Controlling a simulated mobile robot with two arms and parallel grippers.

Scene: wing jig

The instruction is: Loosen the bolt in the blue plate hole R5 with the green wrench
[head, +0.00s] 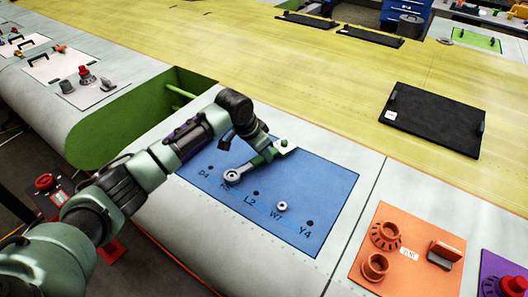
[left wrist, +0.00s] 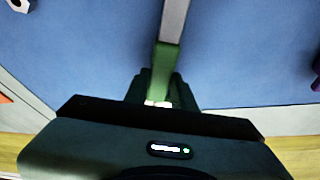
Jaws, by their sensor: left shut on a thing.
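The blue plate (head: 325,190) lies on the wing surface, with labelled holes D4, L2, W7 and Y4; the label below the wrench's ring is partly hidden. The green wrench (head: 232,176) has a grey ring end resting over the plate between D4 and L2, at the R5 place. Whether a bolt head sits inside the ring is too small to tell. My left gripper (head: 268,153) is shut on the wrench's green handle, which also shows with its grey shaft in the left wrist view (left wrist: 167,55). My right gripper is not in view.
A pale round fitting (head: 282,206) sits by W7. An orange plate (head: 400,245) with round parts is at right, and a black pad (head: 435,118) lies behind it. An open green-lined bay (head: 130,125) is at left. The plate's right side is clear.

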